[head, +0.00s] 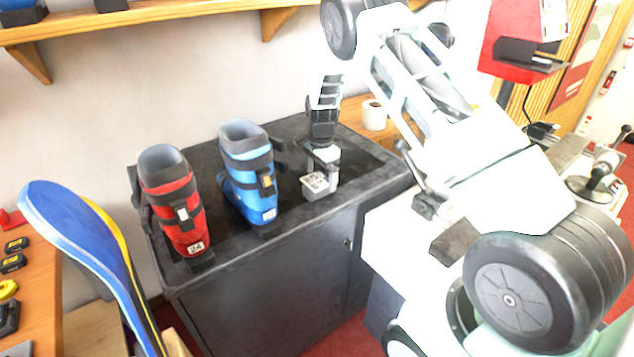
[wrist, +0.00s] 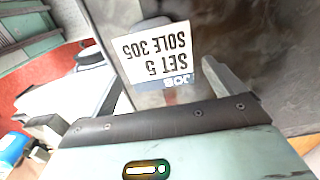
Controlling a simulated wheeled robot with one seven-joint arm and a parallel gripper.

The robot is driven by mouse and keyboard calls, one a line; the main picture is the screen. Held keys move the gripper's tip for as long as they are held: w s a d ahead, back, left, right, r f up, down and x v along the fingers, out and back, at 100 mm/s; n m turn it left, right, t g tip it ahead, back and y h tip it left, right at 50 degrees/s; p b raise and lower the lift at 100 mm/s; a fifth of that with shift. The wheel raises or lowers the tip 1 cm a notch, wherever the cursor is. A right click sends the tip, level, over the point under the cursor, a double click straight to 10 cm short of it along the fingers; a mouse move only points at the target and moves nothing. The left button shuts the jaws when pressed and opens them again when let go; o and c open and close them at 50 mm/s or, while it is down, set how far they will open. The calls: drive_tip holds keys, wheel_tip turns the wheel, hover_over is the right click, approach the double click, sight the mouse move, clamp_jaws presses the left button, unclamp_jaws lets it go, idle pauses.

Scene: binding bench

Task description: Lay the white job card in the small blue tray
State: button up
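The white job card (wrist: 155,55) reads "SET 5 SOLE 305" upside down in the wrist view, with a blue strip along one edge. It also shows in the head view (head: 315,182), on a small grey block-like piece over the dark bench top. My gripper (head: 325,158) points down right above it. In the wrist view my gripper's fingers (wrist: 175,88) stand apart on either side of the card's near end. Whether they touch it is not clear. I cannot make out the small blue tray; my arm covers part of the scene.
A red boot (head: 178,205) and a blue boot (head: 247,175) stand on the dark bench (head: 225,262), left of my gripper. A white mug (head: 374,115) is behind, on a wooden surface. A blue item (wrist: 12,150) shows at the wrist view's lower left, unclear.

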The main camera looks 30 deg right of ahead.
sight(321, 179)
drive_tip(key=c, duration=0.9)
drive_tip(key=shift+r, duration=0.1)
drive_tip(key=shift+r+p, duration=0.3)
drive_tip(key=shift+r, duration=0.05)
drive_tip(key=shift+r+b, duration=1.7)
drive_tip(key=shift+r, duration=3.15)
